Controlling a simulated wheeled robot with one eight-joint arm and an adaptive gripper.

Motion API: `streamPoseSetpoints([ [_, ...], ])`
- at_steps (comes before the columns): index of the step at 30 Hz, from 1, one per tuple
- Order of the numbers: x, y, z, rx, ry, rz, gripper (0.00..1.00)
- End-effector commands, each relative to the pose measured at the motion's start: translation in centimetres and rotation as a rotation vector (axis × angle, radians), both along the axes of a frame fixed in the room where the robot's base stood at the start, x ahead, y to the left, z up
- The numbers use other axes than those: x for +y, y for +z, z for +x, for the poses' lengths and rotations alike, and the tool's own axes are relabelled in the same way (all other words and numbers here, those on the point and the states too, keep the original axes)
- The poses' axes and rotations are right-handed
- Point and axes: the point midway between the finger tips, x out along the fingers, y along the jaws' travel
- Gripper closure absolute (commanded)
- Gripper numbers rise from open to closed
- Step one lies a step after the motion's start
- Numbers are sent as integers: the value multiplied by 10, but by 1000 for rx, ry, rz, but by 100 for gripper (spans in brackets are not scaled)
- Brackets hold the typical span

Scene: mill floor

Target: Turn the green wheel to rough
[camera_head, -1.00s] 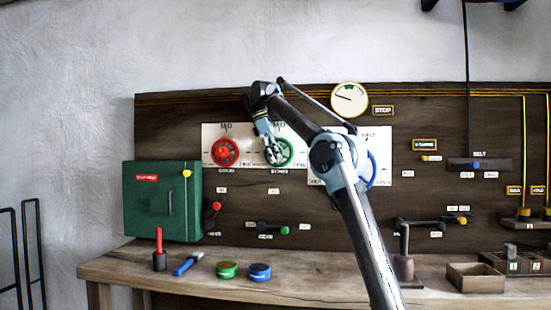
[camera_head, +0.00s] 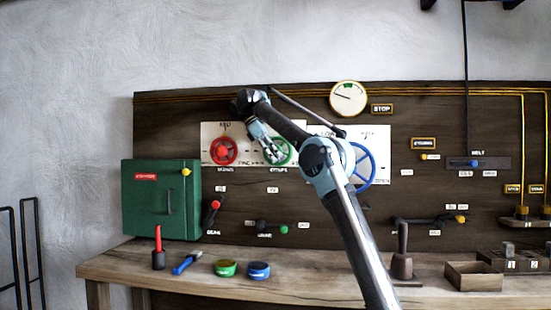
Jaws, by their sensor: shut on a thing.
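The green wheel (camera_head: 291,151) is mounted on a white panel on the dark board, between a red wheel and a blue wheel. My gripper (camera_head: 273,154) reaches it from the upper left and is shut on it. The fingers cover the wheel's left part, so the exact spot held is hidden. Marks on the panel around the wheel are too small to read surely, and my arm hides part of the panel. I cannot tell which mark the wheel points to.
The red wheel (camera_head: 223,151) is close on the left; the blue wheel (camera_head: 369,166) is partly behind my arm. A green box (camera_head: 150,215) is at the left. The bench (camera_head: 210,290) below holds several small things, including a wooden tray (camera_head: 474,288).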

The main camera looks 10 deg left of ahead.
Motion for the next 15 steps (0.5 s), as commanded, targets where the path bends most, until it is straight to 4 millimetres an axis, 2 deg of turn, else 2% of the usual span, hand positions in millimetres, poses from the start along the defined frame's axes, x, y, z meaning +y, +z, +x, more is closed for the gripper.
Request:
streamPoseSetpoints([
  [1,0,-1,2,-2,0,1,64],
  [2,0,-1,2,-2,0,1,57],
  [15,-1,1,0,-1,-1,30,57],
])
